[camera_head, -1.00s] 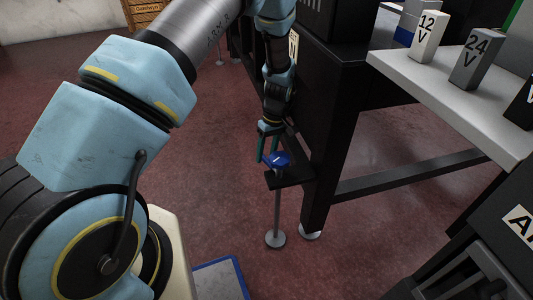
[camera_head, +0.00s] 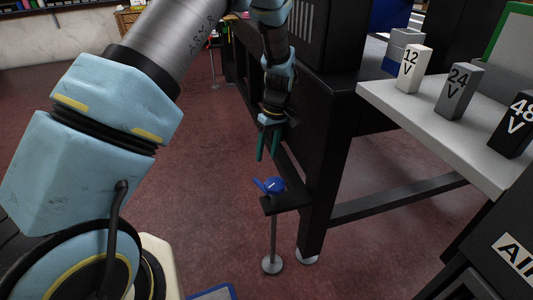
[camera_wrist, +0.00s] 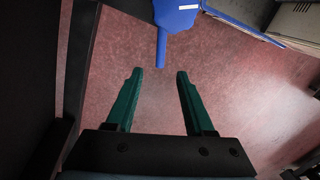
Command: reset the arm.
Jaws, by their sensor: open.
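My gripper (camera_head: 268,145) hangs from my arm in the head view, its green fingers pointing down. It is open and empty, a little above a small blue object (camera_head: 272,185) that rests on a black stand plate (camera_head: 287,203). In the wrist view my gripper (camera_wrist: 160,85) shows both green fingers apart with only floor between them. The blue object (camera_wrist: 176,15) shows beyond the fingertips at the top, its narrow end toward me, not touching the fingers.
A dark table frame (camera_head: 320,195) stands close to the right of my gripper. A grey shelf (camera_head: 440,135) at the right bears a white 12 V block (camera_head: 413,70), a grey 24 V block (camera_head: 458,92) and a black 48 V block (camera_head: 514,127). The red floor (camera_head: 210,200) left of the stand is clear.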

